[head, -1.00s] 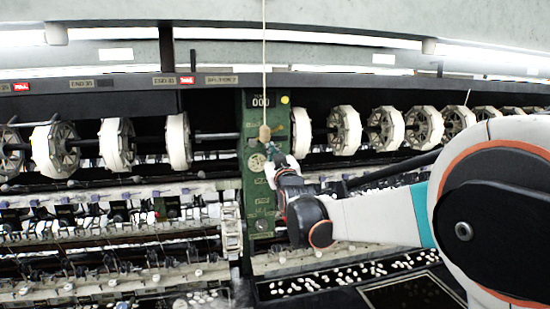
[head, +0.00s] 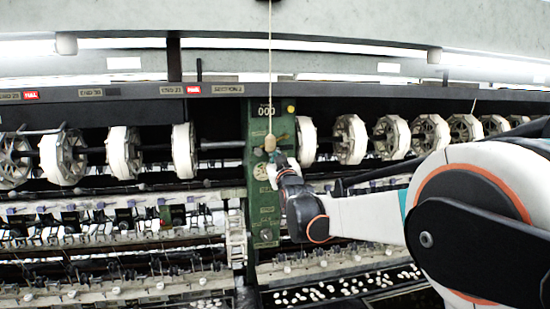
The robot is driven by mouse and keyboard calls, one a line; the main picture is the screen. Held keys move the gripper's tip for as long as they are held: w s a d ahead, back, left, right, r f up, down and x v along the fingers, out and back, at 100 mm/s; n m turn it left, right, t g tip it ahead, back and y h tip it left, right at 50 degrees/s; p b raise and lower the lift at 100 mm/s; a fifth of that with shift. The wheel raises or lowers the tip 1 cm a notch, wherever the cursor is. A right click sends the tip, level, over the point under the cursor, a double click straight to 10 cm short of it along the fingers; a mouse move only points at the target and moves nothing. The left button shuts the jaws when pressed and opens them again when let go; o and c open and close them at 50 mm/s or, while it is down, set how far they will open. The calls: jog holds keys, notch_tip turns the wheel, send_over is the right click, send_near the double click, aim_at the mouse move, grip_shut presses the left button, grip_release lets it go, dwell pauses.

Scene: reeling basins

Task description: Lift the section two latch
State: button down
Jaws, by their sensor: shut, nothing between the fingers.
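A green upright panel (head: 260,204) stands in the middle of the head view, with a counter reading 000 near its top. A tan knob (head: 270,143) hangs on a pale cord in front of it. My gripper (head: 275,159) is shut and empty, just below the knob and in front of the panel. I cannot tell whether it touches either. The section two label (head: 214,89) is on the dark rail to the upper left. I cannot make out the latch for certain; my gripper and wrist cover part of the panel.
Rows of white reels (head: 124,152) flank the panel. Below them is machinery with basins (head: 345,285) holding white cocoons. A dark rail (head: 380,97) runs across above. My arm fills the right side. The cord (head: 270,60) hangs from above.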

jog(key=shift+a+r, duration=0.1)
jog(key=shift+r, duration=0.4)
jog(key=shift+s+a+r+p, duration=0.1)
jog(key=shift+a+r+p, duration=0.15)
jog(key=shift+r+p, duration=0.4)
jog(key=shift+r, duration=0.3)
jog(key=shift+d+r+p, duration=0.1)
jog(key=shift+r+p, duration=0.25)
jog(key=shift+r, duration=0.6)
